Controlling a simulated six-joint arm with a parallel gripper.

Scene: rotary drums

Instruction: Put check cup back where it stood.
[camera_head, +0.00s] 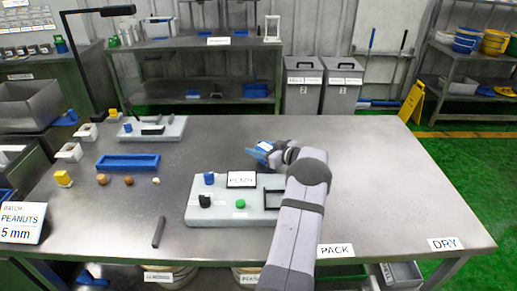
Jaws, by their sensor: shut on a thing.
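My gripper (266,152) is above the table, just behind the grey board (225,216). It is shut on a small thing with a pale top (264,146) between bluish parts. I take this to be the check cup, but it is too small and too covered by the jaws to make out clearly. The grey board carries a blue knob (208,178), a black knob (205,201), a green button (240,203), a labelled plate (241,180) and a black frame (272,199). My arm covers the board's right side.
A blue tray (128,162) lies at left, with several small round pieces (129,181) in front. Pale scoop-like holders (68,152) line the left edge. Another grey board (152,130) stands behind. A dark bar (159,232) lies in front. The table's right side (390,180) is clear.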

